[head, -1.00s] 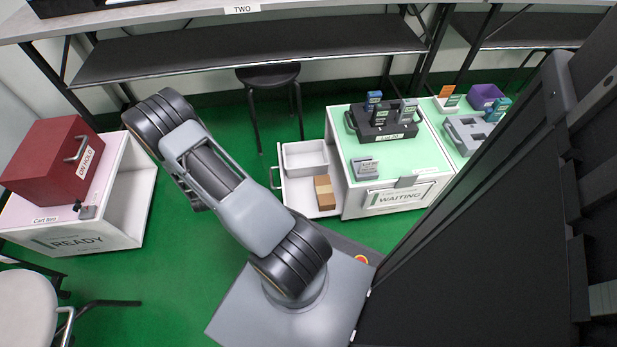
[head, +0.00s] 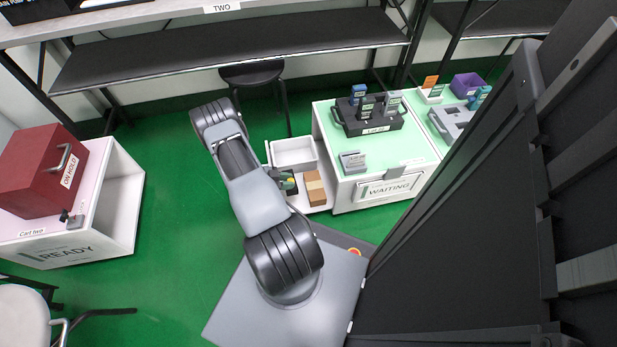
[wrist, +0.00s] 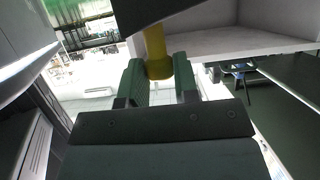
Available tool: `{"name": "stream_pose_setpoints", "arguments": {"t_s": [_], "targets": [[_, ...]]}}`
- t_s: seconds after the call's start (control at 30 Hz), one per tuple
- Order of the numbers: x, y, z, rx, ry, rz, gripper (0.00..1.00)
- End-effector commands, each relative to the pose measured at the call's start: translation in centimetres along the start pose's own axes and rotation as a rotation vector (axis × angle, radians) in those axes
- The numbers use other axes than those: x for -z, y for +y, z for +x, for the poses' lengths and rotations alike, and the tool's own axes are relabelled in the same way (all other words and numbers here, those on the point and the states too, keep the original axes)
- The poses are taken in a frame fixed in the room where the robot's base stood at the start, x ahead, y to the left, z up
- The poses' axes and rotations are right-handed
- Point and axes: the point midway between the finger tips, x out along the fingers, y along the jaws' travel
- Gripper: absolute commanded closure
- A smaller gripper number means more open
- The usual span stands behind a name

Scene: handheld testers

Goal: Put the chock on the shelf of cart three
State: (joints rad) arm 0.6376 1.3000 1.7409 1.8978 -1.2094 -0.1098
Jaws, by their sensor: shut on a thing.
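My gripper (wrist: 157,85) is shut on the yellow post of a dark piece, which I take to be the chock (wrist: 155,48). The dark body is cut off by the top edge of the wrist view. In the head view my gripper (head: 288,183) is beside the open drawer of the WAITING cart (head: 345,190), largely hidden by my arm. The chock cannot be made out there. No label reading cart three is legible. A pale open compartment (wrist: 225,42) shows beyond the chock in the wrist view.
The READY cart (head: 125,205), labelled Cart two, stands left with a red box (head: 40,170) on top. The open drawer (head: 318,200) holds a white bin (head: 293,153) and a brown block (head: 315,188). A black stool (head: 250,75) stands behind. Green floor (head: 175,220) is clear left of my arm.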

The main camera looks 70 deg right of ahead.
Motion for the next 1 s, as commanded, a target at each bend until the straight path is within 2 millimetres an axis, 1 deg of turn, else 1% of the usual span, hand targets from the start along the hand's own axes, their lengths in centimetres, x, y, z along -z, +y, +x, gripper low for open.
{"name": "stream_pose_setpoints", "arguments": {"t_s": [0.17,0.4,0.57,0.8,0.87,1.0], "targets": [[-1.8,0.4,1.0,-0.028,0.000,0.009,1.00],[-5.5,0.3,2.5,-0.026,0.000,0.009,1.00],[-6.4,0.3,2.9,-0.025,-0.001,0.010,1.00],[-9.1,0.3,4.0,-0.025,0.000,0.009,1.00],[-9.4,0.3,4.1,-0.025,-0.001,0.010,1.00],[-9.2,0.3,4.0,-0.024,-0.001,0.010,1.00]]}}
